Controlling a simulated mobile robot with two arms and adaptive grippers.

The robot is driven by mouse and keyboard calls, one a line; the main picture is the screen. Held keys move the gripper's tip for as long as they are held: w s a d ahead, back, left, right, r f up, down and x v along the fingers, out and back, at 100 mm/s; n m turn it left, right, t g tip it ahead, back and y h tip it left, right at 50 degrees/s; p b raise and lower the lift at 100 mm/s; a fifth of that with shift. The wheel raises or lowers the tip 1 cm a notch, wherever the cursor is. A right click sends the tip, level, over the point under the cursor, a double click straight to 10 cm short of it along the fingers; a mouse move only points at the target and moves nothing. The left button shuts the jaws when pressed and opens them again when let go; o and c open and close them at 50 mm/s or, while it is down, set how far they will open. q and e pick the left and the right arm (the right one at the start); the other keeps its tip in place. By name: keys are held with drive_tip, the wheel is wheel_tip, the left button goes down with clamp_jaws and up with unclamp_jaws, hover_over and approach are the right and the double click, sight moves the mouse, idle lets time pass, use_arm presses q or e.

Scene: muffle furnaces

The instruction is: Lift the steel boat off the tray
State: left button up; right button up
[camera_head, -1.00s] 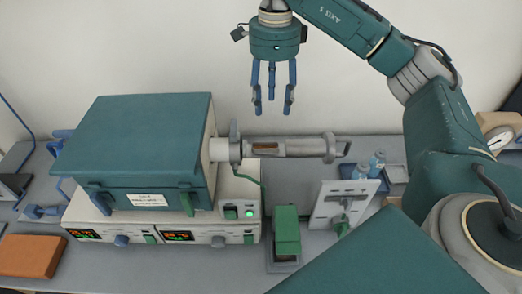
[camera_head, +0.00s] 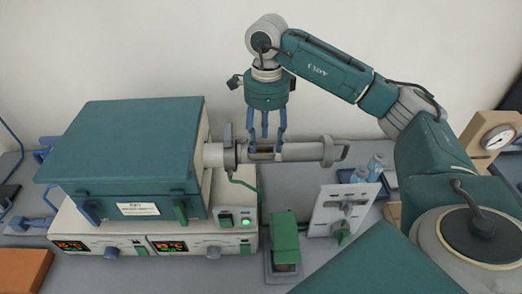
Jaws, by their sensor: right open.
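The horizontal grey cylindrical tray (camera_head: 305,152) sticks out to the right from the furnace, with a cut-out in its upper side. The steel boat cannot be made out clearly; the cut-out where it could lie is partly covered by my fingers. My right gripper (camera_head: 265,146) points straight down over this cut-out. Its blue fingers are open, with their tips down at the level of the tray's upper side. I cannot tell whether they touch anything. My left gripper is not in view.
The green furnace (camera_head: 125,150) stands on a white control unit (camera_head: 150,236) at the left. A small green box (camera_head: 285,238), a grey-white stand (camera_head: 340,212) and blue-capped bottles (camera_head: 375,168) are in front and right of the tray. A dial gauge (camera_head: 497,138) is at the far right.

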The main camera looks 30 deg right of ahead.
sight(266, 156)
drive_tip(key=shift+f+p, duration=0.4)
drive_tip(key=shift+f, duration=1.25)
drive_tip(key=c, duration=0.9)
drive_tip(key=shift+c, duration=0.3)
drive_tip(key=shift+r, duration=0.15)
